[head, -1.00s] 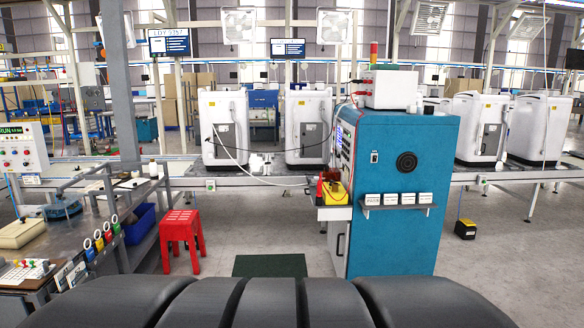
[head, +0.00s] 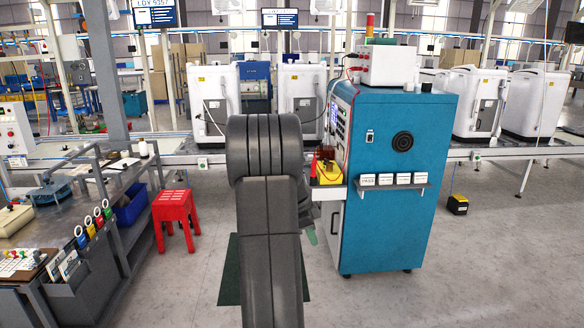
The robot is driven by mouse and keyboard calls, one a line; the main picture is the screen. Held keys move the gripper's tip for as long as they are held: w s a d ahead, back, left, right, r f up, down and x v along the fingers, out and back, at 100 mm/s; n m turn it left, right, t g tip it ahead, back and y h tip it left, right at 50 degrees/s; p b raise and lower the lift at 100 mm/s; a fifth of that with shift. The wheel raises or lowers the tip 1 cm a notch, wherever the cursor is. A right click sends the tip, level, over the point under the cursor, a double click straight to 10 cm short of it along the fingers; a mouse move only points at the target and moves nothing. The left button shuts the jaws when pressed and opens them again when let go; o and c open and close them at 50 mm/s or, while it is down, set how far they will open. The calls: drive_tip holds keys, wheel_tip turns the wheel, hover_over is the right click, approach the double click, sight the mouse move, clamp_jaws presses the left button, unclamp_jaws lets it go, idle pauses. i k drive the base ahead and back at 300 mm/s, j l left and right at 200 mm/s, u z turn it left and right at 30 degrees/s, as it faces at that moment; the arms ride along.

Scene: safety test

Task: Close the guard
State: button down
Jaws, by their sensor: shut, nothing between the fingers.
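A teal test cabinet (head: 425,140) stands right of centre. On a small shelf (head: 330,192) at its left side sits a yellow device (head: 328,175) with a dark red upper part (head: 322,157). I cannot tell for sure which part is the guard, or whether it is open. My arm rises in the middle and hides much of the space in front of the cabinet's left side. My gripper (head: 311,236) is mostly hidden behind the arm; only a small pale end shows, low beside the shelf and apart from the yellow device.
A red stool (head: 176,216) and a grey workbench (head: 75,205) stand at the left. A green mat (head: 230,275) lies on the floor behind my arm. A conveyor with several white machines (head: 213,102) runs across the back.

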sight(327, 152)
drive_tip(key=i, duration=1.55)
drive_tip(key=i+l, duration=0.2)
drive_tip(key=i, duration=0.3)
drive_tip(key=i+l, duration=0.2)
drive_tip(key=i, duration=0.25)
drive_tip(key=i+l, duration=0.25)
drive_tip(key=i, duration=0.25)
drive_tip(key=i+l, duration=0.2)
drive_tip(key=i, duration=0.25)
drive_tip(key=i+l, duration=0.2)
drive_tip(key=i, duration=0.3)
drive_tip(key=u, duration=0.05)
